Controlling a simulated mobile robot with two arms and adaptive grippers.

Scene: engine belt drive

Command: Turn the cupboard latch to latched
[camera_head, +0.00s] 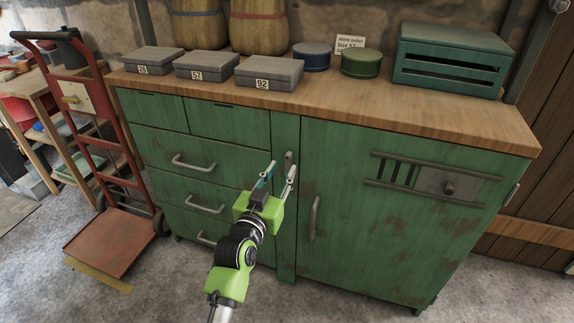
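The green cupboard (375,230) has a closed door with a grey vertical handle (314,218). A small grey metal piece, which looks like the latch (289,157), sits upright on the narrow post left of the door, near its top. My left gripper (281,168) is in front of that post, with its fingers apart and nothing seen between them. Its right fingertip overlaps the lower end of the latch in the picture; I cannot tell whether they touch. My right gripper is not in view.
A vent with a sliding knob (449,187) is on the door's upper right. Drawers (205,160) are left of the post. Grey boxes (269,73), round tins (361,63) and a green slatted box (452,60) stand on the wooden top (430,108). A red hand truck (110,238) stands at left.

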